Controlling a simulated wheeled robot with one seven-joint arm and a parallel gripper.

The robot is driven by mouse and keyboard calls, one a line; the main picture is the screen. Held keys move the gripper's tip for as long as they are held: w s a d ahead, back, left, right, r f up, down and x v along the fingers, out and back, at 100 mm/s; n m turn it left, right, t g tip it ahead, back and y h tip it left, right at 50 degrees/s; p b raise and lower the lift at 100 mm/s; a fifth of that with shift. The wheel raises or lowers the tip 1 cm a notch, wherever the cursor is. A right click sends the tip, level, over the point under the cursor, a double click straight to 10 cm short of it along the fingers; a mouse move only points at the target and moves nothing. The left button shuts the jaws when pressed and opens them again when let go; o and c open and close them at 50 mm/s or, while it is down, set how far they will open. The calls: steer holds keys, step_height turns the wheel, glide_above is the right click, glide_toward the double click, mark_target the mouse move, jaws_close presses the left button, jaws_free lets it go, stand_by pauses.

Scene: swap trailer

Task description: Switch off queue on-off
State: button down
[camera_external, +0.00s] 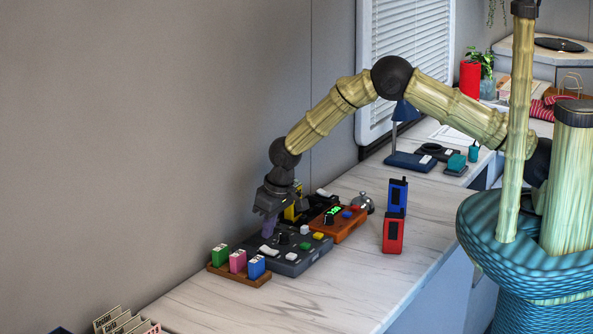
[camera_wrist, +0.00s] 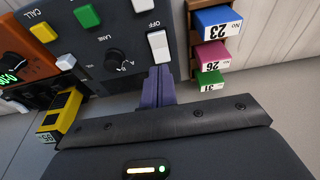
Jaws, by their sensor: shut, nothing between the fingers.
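The dark grey queue panel (camera_wrist: 122,72) lies on the counter, with a LANE knob (camera_wrist: 118,60) and coloured buttons. It also shows in the external view (camera_external: 290,267). A white rocker switch (camera_wrist: 158,46) sits on it beside the printed word OFF (camera_wrist: 153,24). My gripper (camera_wrist: 158,72) is shut and empty. Its purple fingertips are at the rocker's end away from the OFF label; I cannot tell whether they touch it. In the external view my gripper (camera_external: 269,230) points down over the panel's wall side. The rocker's tilt is unclear.
A wooden rack (camera_external: 238,275) with blue, pink and green number blocks stands close beside the panel. An orange box (camera_external: 345,233) with a green display adjoins the other side. A yellow object (camera_wrist: 62,112) is near my wrist. Red (camera_external: 394,233) and blue (camera_external: 398,194) radios stand farther right.

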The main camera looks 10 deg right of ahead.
steer(key=s+d+b+v, duration=0.1)
steer(key=b+v, duration=0.1)
steer(key=v, duration=0.9)
steer(key=shift+f, duration=0.15)
steer(key=w+d+r+m, duration=0.15)
steer(key=w+d, duration=0.25)
steer(key=d, duration=0.5)
steer(key=w+d+r+m, duration=0.1)
steer(key=w+d+r, duration=0.2)
steer(key=d, duration=0.6)
steer(key=w+d+r+m, duration=0.2)
steer(key=w+d, duration=0.2)
steer(key=d, duration=0.5)
steer(key=s+d+r+m+h+p, duration=0.1)
steer(key=s+d, duration=0.4)
steer(key=d, duration=0.8)
steer(key=s+d+r+m+h, duration=0.1)
steer(key=s+d+m, duration=0.2)
steer(key=d, duration=1)
steer(key=s, duration=0.3)
steer(key=shift+t+p, duration=0.3)
steer(key=shift+p, duration=0.1)
steer(key=shift+d+r+m, duration=0.1)
steer(key=shift+d+m, duration=0.05)
steer(key=shift+m, duration=0.1)
